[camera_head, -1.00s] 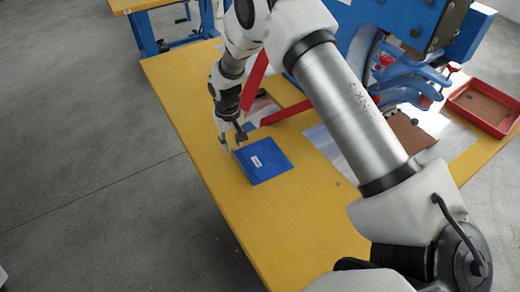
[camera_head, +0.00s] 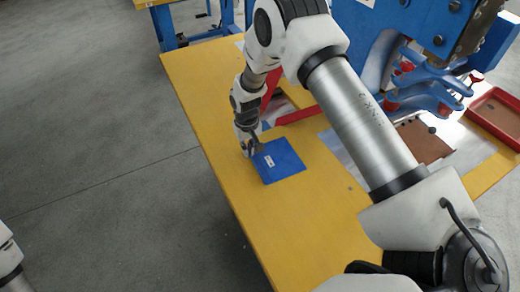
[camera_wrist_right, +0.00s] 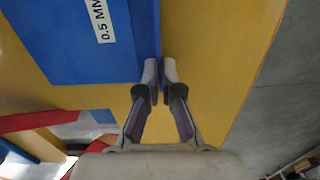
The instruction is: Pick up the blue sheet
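The blue sheet (camera_head: 279,161), with a small white label, lies on the yellow table near its left edge. In the right wrist view the sheet (camera_wrist_right: 75,45) fills the upper left, its label reading "0.5 MM". My right gripper (camera_head: 254,150) reaches down to the sheet's left corner. In the right wrist view its fingertips (camera_wrist_right: 160,76) are close together on both sides of the sheet's edge, with blue filling the narrow gap. It looks shut on the sheet. My left gripper is out of view; only a piece of my left arm shows at the lower left.
The yellow table (camera_head: 275,225) is clear in front of the sheet. Red bars (camera_head: 300,114) lie just behind it. A blue machine (camera_head: 425,80), a brown sheet (camera_head: 424,142) and a red tray (camera_head: 497,118) are to the right. Grey floor lies left.

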